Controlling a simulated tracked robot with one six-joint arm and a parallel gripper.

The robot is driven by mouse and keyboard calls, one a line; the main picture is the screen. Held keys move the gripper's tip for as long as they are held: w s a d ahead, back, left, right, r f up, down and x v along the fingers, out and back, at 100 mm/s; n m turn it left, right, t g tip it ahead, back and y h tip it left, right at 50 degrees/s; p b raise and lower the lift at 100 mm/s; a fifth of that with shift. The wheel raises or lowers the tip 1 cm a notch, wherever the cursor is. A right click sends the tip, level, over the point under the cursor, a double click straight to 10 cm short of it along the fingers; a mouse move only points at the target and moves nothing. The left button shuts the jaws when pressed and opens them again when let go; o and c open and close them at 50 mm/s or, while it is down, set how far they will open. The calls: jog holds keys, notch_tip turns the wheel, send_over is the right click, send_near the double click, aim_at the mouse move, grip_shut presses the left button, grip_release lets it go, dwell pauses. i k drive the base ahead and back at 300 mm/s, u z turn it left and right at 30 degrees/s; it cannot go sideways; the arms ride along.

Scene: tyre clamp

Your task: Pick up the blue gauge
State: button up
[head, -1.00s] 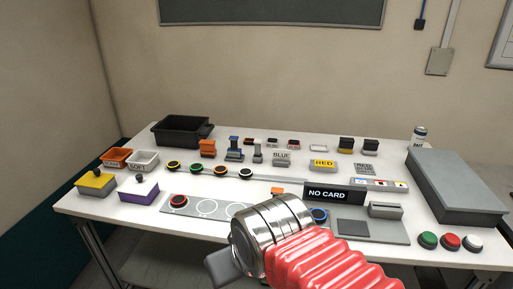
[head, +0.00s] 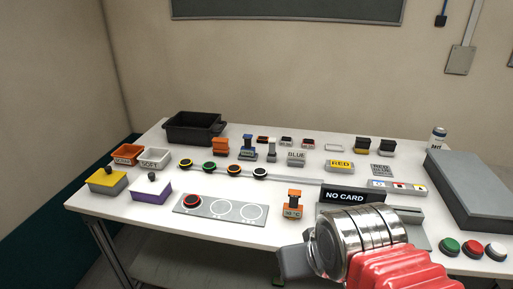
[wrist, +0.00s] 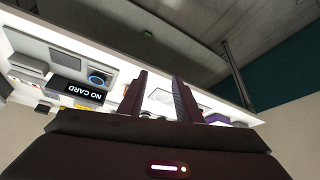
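The blue gauge (head: 247,148) stands upright on a dark base towards the back of the white table, between an orange gauge (head: 220,147) and a grey-white one (head: 272,149). I cannot make it out in the wrist view. My gripper (head: 293,262) is low at the table's front edge in the head view, well in front of the blue gauge and to its right. In the wrist view my gripper's two fingers (wrist: 159,78) are apart with nothing between them.
Another orange gauge (head: 293,205) stands nearer, beside the NO CARD sign (head: 352,197). A plate with rings (head: 220,208) lies in front. A black bin (head: 194,129) is at back left; a large grey box (head: 470,185) is at right. Coloured buttons (head: 473,248) sit front right.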

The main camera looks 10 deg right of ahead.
aim_at(247, 150)
jog(key=z, duration=0.75)
jog(key=k, duration=0.65)
jog(key=u, duration=0.2)
jog(key=i, duration=0.35)
jog(key=u, duration=0.7)
jog(key=i, duration=0.7)
jog(key=u, duration=0.3)
